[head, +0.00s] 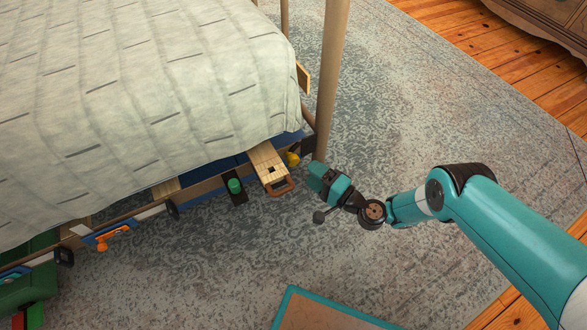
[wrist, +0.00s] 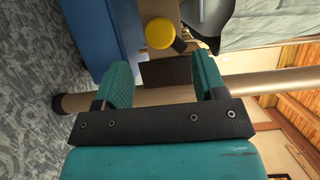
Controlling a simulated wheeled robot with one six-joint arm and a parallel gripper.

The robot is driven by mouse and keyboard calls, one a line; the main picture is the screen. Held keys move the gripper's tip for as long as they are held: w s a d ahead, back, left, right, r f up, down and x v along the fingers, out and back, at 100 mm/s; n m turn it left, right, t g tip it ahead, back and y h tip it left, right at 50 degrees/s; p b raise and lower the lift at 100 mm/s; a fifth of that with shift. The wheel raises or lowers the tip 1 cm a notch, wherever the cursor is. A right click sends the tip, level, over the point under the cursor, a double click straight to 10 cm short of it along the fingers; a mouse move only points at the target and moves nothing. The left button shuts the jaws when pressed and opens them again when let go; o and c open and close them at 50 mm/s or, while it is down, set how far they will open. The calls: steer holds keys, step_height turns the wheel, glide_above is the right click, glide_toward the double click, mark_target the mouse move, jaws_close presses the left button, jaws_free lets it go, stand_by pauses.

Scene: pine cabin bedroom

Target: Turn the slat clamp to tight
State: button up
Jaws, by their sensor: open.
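A yellow round knob (head: 292,159) sits at the bed's corner, beside the bed post. An orange lever (head: 101,245) sits on a blue plate (head: 112,233) along the bed's side rail, and a green knob (head: 235,186) stands on a dark block between them. I cannot tell for certain which of these is the slat clamp. My gripper (head: 319,178) is open and empty, just right of the yellow knob and apart from it. In the wrist view the yellow knob (wrist: 159,33) shows beyond the open fingers (wrist: 162,72), with a dark block behind the gap.
A wooden slat (head: 265,158) with a brown handle juts out left of my gripper. The bed post (head: 332,80) rises close behind it. A quilt (head: 130,90) overhangs the rail. A teal-edged board (head: 320,314) lies on the rug in front; the rug between is clear.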

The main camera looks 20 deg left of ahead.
mark_target(296, 162)
steer(key=b, duration=0.1)
steer(key=a+b, duration=0.1)
steer(key=shift+w+a+f+b, duration=0.2)
steer(key=shift+a+f+b, duration=0.1)
steer(key=shift+f, duration=0.05)
steer(key=shift+r+b+x, duration=0.2)
steer(key=shift+b+x, duration=0.55)
steer(key=shift+x, duration=0.75)
steer(key=shift+r+b+x, duration=0.2)
steer(key=shift+b+x, duration=0.55)
steer(key=shift+x, duration=0.8)
steer(key=c, duration=0.8)
steer(key=shift+r+n+h+p, duration=0.3)
steer(key=shift+n+p, duration=0.3)
steer(key=shift+p, duration=0.3)
steer(key=shift+c, duration=0.4)
steer(key=shift+n+h+p, duration=0.3)
steer(key=shift+n+p, duration=0.3)
steer(key=shift+f+n+h+p, duration=0.3)
steer(key=shift+n+h+p, duration=0.1)
steer(key=shift+n, duration=0.3)
steer(key=o, duration=0.9)
steer(key=shift+d, duration=0.15)
